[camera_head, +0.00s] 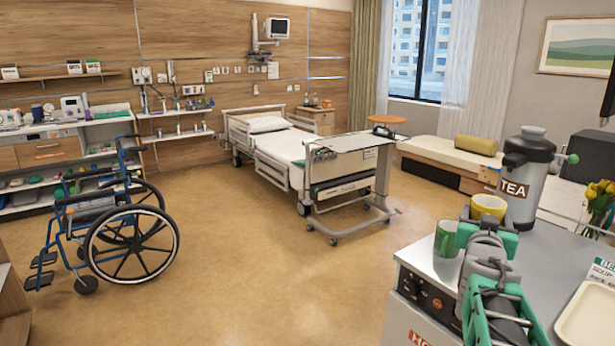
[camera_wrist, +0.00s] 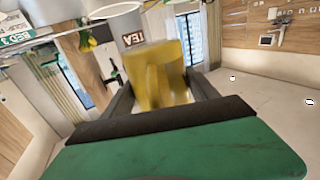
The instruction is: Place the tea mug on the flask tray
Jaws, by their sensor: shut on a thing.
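A yellow mug (camera_head: 488,206) is held in my gripper (camera_head: 487,226), in front of and just left of the grey flask marked TEA (camera_head: 528,180). In the wrist view the yellow mug (camera_wrist: 158,78) is between the two dark fingers of my gripper (camera_wrist: 160,96), with its handle towards the camera. The flask (camera_wrist: 120,28) shows behind it. A green mug (camera_head: 446,240) stands on the grey trolley top, left of my gripper. I cannot make out a separate flask tray; the area at the flask's foot is partly hidden by my arm and the yellow mug.
The trolley top (camera_head: 560,262) has free room right of my arm. A cream tray (camera_head: 590,325) and a soup sign (camera_head: 602,272) are at its right edge. Yellow flowers (camera_head: 598,200) stand behind. The wheelchair (camera_head: 125,225) and bed (camera_head: 275,150) are far off.

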